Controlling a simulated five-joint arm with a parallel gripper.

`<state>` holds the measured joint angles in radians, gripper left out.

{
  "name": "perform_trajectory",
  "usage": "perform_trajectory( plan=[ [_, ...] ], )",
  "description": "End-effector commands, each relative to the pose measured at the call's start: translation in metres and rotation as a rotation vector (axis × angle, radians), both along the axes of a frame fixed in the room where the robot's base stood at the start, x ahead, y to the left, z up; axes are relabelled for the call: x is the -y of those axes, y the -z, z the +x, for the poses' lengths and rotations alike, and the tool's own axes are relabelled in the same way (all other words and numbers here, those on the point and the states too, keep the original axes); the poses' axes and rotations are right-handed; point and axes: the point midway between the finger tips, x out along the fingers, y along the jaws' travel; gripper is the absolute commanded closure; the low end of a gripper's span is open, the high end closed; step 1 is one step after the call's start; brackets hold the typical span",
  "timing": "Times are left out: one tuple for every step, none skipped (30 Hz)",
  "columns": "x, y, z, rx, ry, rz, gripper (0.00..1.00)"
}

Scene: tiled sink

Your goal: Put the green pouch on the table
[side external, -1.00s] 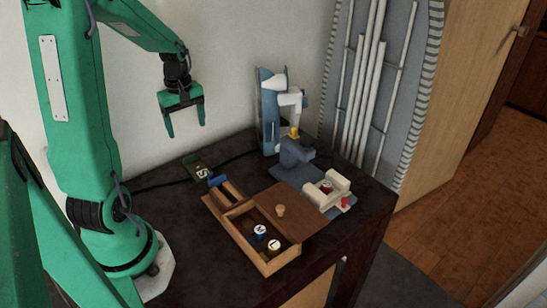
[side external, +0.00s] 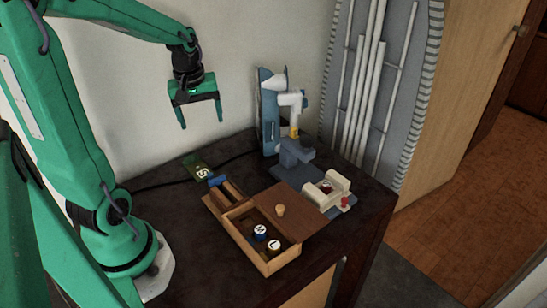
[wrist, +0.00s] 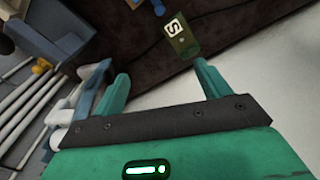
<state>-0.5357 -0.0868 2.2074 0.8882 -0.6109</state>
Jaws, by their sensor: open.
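The green pouch (side external: 197,168) lies flat on the dark tabletop (side external: 185,230), near the wall. It bears a white label with an S. In the wrist view the pouch (wrist: 181,40) shows beyond the tip of the right-hand finger, apart from it. My gripper (side external: 201,114) is open and empty, high above the table in front of the wall. In the wrist view its two green fingers (wrist: 160,72) are spread wide with nothing between them.
A wooden box (side external: 236,227) with a partly open lid holds labelled round pieces, and a blue-handled tool lies by it. A blue and white machine (side external: 272,115) stands at the back. A cream fixture (side external: 326,188) sits at right. The table's front left is clear.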

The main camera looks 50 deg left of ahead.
Motion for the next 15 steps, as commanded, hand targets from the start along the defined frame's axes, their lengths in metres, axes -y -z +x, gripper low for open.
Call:
perform_trajectory(
  plan=[
    [0.015, -0.009, 0.000, 0.021, 0.075, 0.019, 0.24],
    [0.022, -0.013, 0.000, 0.031, 0.117, 0.027, 0.24],
    [0.032, -0.019, -0.001, 0.045, 0.173, 0.040, 0.24],
    [0.039, -0.022, -0.002, 0.055, 0.214, 0.049, 0.24],
    [0.046, -0.026, -0.003, 0.066, 0.257, 0.060, 0.24],
    [0.056, -0.031, -0.005, 0.078, 0.313, 0.072, 0.24],
    [0.063, -0.034, -0.006, 0.089, 0.354, 0.083, 0.24],
    [0.070, -0.038, -0.008, 0.100, 0.395, 0.092, 0.24],
    [0.079, -0.041, -0.011, 0.114, 0.451, 0.106, 0.24],
    [0.085, -0.044, -0.013, 0.124, 0.492, 0.116, 0.24],
    [0.092, -0.047, -0.015, 0.135, 0.533, 0.126, 0.24],
    [0.100, -0.050, -0.018, 0.149, 0.588, 0.140, 0.24],
    [0.106, -0.053, -0.021, 0.161, 0.629, 0.150, 0.24],
    [0.112, -0.055, -0.024, 0.171, 0.669, 0.161, 0.24],
    [0.120, -0.058, -0.027, 0.186, 0.724, 0.175, 0.24]
  ],
)
